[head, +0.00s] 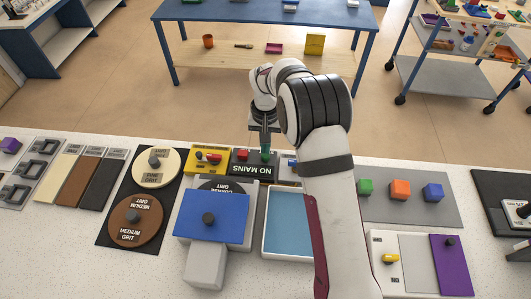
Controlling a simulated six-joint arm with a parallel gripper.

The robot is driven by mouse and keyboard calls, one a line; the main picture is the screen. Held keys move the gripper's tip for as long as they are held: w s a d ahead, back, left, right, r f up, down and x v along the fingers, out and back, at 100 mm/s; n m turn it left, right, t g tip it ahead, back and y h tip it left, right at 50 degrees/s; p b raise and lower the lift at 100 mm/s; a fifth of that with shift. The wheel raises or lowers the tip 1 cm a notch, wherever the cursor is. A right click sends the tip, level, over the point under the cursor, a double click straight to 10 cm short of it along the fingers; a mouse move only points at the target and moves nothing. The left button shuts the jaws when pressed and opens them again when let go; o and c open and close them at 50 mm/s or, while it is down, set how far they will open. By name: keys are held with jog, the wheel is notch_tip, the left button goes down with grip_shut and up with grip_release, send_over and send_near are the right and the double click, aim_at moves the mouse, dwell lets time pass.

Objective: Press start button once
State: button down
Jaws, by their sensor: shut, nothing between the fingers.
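My gripper (265,147) points down over the back of the bench, above a black panel (252,172) lettered "NO MAINS", which reads upside down from here. Its fingers are shut and empty. A small green part (265,157), which may be the start button, shows on this panel right at the fingertips. I cannot tell whether the fingers touch it. A red part (241,156) sits on the same panel to the left. My arm covers the area just right of the panel.
A yellow panel (205,168) with red parts stands left of the black one. A blue-topped machine (213,228) and a blue-floored tray (287,240) are in front. Round grit discs (135,222) lie left. A grey mat (412,211) with coloured blocks lies right of my arm.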

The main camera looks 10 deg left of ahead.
jog(key=shift+f, duration=1.1)
notch_tip(320, 180, up, 8)
jog(key=shift+f, duration=0.15)
jog(key=shift+r, duration=0.2)
jog(key=s+d+r+m, duration=0.2)
jog(key=s+d+r, duration=0.6)
jog(key=s+r, duration=0.35)
jog(key=s+d+m+y, duration=0.1)
jog(key=s+d, duration=0.1)
jog(key=s, duration=0.9)
jog(key=s+d+f+m, duration=0.1)
jog(key=s+d+m, duration=0.1)
jog(key=s, duration=0.9)
jog(key=shift+f+m+y, duration=0.2)
jog(key=shift+m+y, duration=0.1)
jog(key=shift+y, duration=0.1)
